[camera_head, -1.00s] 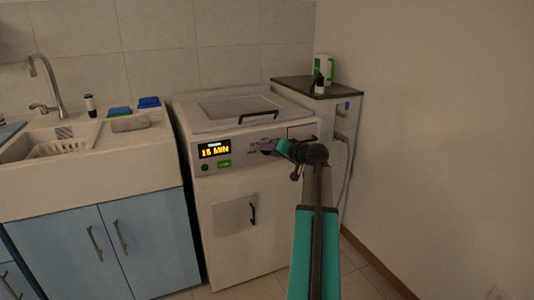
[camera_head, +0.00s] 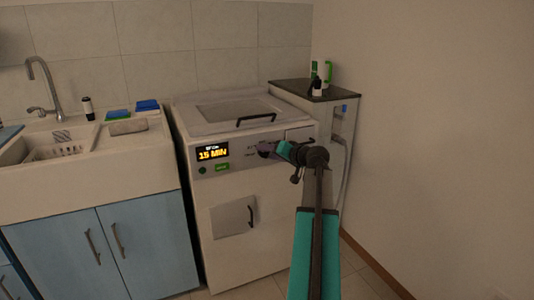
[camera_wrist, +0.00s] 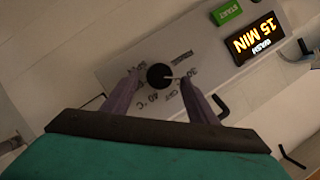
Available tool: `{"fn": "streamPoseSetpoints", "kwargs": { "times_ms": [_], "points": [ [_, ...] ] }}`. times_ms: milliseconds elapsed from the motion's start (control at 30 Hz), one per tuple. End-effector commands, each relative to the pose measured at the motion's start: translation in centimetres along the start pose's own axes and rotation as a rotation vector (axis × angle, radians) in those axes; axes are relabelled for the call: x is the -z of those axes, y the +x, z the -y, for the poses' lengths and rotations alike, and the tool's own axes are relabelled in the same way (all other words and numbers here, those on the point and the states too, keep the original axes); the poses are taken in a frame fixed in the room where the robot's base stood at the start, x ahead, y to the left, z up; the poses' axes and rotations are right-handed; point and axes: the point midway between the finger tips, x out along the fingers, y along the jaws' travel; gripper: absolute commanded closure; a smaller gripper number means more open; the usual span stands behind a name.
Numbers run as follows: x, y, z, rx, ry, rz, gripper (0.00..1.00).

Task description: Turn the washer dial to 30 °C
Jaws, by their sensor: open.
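The washer (camera_head: 240,235) is a white top-loading machine. Its dial (camera_wrist: 159,76) is a small round black knob on the grey panel in the wrist view. A thin pointer on it points right in that view, toward the 30 °C print (camera_wrist: 191,76). A 40 °C label (camera_wrist: 155,98) is printed below the dial, partly behind my gripper. My gripper (camera_wrist: 159,84) is open, its two purple-grey fingers on either side of the dial. Contact cannot be told. In the head view my gripper (camera_head: 266,150) covers the dial at the panel's right.
The lit display (camera_wrist: 257,40) reads WASH 15 MIN, with a green START button (camera_wrist: 227,12) beside it. A sink cabinet (camera_head: 100,240) stands left of the washer. A dark-topped side unit (camera_head: 300,88) with bottles stands behind right. Floor at right is clear.

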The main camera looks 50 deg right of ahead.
Motion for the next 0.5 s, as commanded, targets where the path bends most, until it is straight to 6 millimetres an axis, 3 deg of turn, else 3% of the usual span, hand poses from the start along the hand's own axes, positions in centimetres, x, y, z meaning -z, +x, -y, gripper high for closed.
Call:
{"fn": "streamPoseSetpoints", "kwargs": {
  "times_ms": [500],
  "points": [
    [0.1, -8.0, 0.1, -0.002, 0.0, -0.004, 0.47]
  ]
}}
